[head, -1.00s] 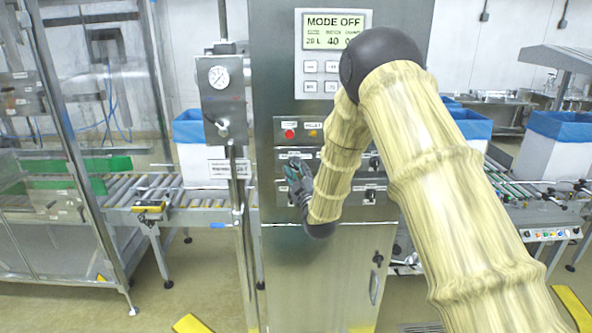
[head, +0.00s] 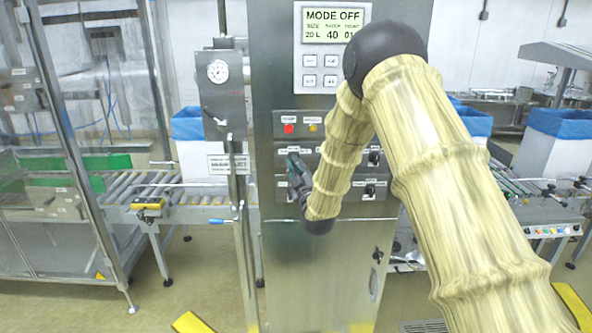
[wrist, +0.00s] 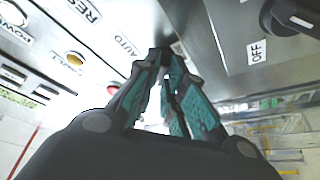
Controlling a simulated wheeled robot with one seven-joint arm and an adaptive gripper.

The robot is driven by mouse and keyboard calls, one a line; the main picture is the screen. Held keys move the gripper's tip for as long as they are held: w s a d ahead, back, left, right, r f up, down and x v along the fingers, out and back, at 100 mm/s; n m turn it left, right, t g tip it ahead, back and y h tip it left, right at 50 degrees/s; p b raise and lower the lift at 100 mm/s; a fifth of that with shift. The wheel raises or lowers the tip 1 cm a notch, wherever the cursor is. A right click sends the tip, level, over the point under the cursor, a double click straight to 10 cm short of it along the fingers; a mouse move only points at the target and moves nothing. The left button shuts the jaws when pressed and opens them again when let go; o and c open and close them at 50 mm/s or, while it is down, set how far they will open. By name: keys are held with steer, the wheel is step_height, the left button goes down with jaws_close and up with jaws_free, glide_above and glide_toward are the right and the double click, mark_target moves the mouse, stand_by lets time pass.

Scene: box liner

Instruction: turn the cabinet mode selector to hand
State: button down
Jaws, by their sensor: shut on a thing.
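The steel control cabinet (head: 330,262) stands in the middle of the head view. Its display (head: 334,26) reads MODE OFF. My gripper (head: 294,163) is at the left of the cabinet's panel, below the red button. In the wrist view my gripper (wrist: 168,58) has its fingers closed around a small dark knob, the mode selector (wrist: 179,48). An AUTO label (wrist: 125,45) is beside it. The fingers hide most of the knob, so its pointing direction cannot be told.
A red button (head: 289,129) and a yellow button (head: 313,128) sit above. Other black knobs (head: 374,158) are on the right of the panel; one with an OFF label (wrist: 258,51) is close in the wrist view.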

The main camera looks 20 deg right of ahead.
steer(key=m+h+b, duration=0.1)
steer(key=m+b, duration=0.2)
steer(key=b, duration=0.1)
steer(key=m+h+b, duration=0.2)
steer(key=m+b, duration=0.2)
steer(key=m+h+b, duration=0.2)
steer(key=m+b, duration=0.2)
steer(key=shift+w+a+r+b, duration=0.15)
steer(key=shift+r+b, duration=0.15)
steer(key=shift+r, duration=0.1)
steer(key=shift+r+m+h, duration=0.1)
steer(key=shift+m+h, duration=0.3)
steer(key=c, duration=1.5)
jaws_free()
steer(key=shift+w+f, duration=0.15)
steer(key=shift+f, duration=0.25)
